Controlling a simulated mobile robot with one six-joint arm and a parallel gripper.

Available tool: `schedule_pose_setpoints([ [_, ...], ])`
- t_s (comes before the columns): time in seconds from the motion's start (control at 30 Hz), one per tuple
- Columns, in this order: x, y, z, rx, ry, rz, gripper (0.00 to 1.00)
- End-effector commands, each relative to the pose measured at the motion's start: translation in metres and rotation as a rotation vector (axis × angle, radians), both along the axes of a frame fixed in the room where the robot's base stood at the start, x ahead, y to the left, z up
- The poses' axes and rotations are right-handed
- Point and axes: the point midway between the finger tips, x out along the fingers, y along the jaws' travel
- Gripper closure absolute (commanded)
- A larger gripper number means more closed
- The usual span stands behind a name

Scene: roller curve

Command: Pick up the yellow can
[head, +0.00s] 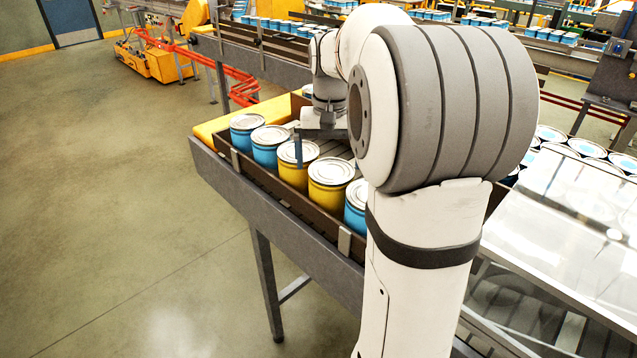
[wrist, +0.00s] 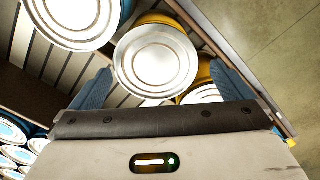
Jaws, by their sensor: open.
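Two yellow cans with silver lids stand side by side in the row on the roller conveyor, a farther one (head: 294,172) and a nearer one (head: 329,187). My gripper (head: 318,138) is over the row by the farther yellow can, partly hidden by my arm. In the wrist view, my gripper (wrist: 160,70) is open, with blue fingers left and right. A yellow can (wrist: 155,60) shows between and beyond the fingertips, with nothing gripped. Another yellow can (wrist: 203,94) is partly hidden behind the right finger. I cannot tell how far the fingertips are above the lids.
Blue cans stand in the same row, two beyond the yellow ones (head: 247,133) and one nearer (head: 356,208). A blue can (wrist: 72,18) fills the wrist view's upper left. The conveyor's side rail (head: 290,210) runs along the row. More cans stand at right (head: 588,148).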

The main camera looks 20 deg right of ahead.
Motion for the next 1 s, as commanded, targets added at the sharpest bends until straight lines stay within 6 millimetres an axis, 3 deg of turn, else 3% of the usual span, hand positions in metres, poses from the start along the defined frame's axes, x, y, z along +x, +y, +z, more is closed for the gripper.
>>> schedule_pose_setpoints([
  [0.37,0.002,-0.004,-0.038,0.002,0.008,-0.004,0.00],
  [0.6,0.003,-0.005,-0.072,0.002,0.005,-0.002,0.00],
  [0.9,0.003,-0.005,-0.078,0.002,0.004,-0.001,0.00],
  [1.0,0.003,-0.005,-0.078,0.001,0.003,-0.001,0.08],
])
